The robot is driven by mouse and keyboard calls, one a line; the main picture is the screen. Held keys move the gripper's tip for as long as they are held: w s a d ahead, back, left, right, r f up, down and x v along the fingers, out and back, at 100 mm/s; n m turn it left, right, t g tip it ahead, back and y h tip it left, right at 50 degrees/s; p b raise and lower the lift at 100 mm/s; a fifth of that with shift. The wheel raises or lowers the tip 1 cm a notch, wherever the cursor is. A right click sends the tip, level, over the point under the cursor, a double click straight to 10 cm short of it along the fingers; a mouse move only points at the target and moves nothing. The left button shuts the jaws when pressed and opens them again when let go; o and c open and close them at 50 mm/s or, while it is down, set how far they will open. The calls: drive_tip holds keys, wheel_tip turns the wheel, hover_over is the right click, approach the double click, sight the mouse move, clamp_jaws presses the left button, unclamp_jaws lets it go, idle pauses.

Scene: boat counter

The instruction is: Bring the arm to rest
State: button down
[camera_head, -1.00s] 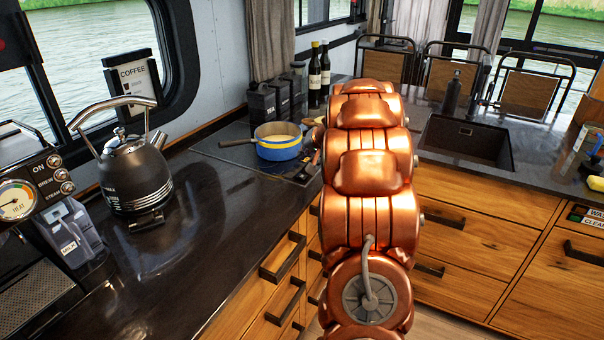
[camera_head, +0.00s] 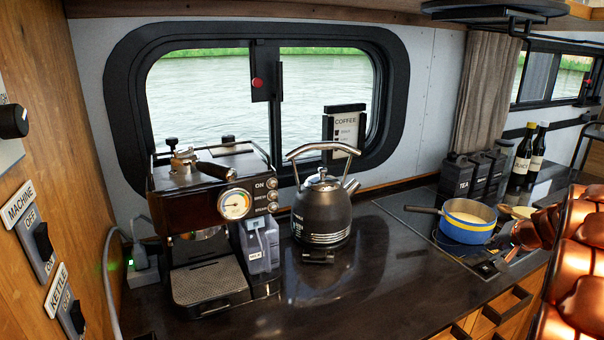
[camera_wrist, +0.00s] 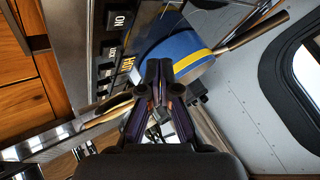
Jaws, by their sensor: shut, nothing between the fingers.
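My copper-coloured arm (camera_head: 575,270) fills the right edge of the head view, bent beside the counter. Its black gripper end seems to show low by the hob, near the pan, but is small and partly hidden there. In the wrist view my gripper (camera_wrist: 160,78) has its dark fingers together, with nothing held between them. A blue pan with a yellow stripe (camera_wrist: 180,52) lies beyond the fingertips in that view. The pan (camera_head: 467,222) stands on the hob in the head view. I cannot tell how close the fingers are to it.
A black kettle (camera_head: 322,212) and a coffee machine (camera_head: 205,225) stand on the dark counter. Black canisters (camera_head: 458,177) and bottles (camera_head: 521,158) are behind the pan. The front counter (camera_head: 350,285) is clear. Wall switches (camera_head: 45,245) are at left.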

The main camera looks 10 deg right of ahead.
drive_tip(key=s+a+n+g+y, duration=0.15)
drive_tip(key=s+a, duration=0.25)
drive_tip(key=a, duration=0.7)
drive_tip(key=s+a+n+g+y, duration=0.1)
drive_tip(key=s+a+n+g, duration=0.15)
drive_tip(key=a, duration=0.95)
drive_tip(key=s+a+n+g+y, duration=0.15)
drive_tip(key=s+a, duration=0.25)
drive_tip(key=a, duration=0.7)
drive_tip(key=s+a+f+n+g+h, duration=0.1)
drive_tip(key=s+a, duration=0.3)
drive_tip(key=s, duration=1)
drive_tip(key=s+a+f+n+g+h, duration=0.1)
drive_tip(key=s+a+n+g, duration=0.3)
drive_tip(key=s, duration=0.9)
drive_tip(key=shift+s+a+f+h, duration=0.2)
drive_tip(key=shift+s+a+h, duration=0.15)
drive_tip(key=shift+a+h, duration=0.25)
drive_tip(key=shift+a, duration=0.1)
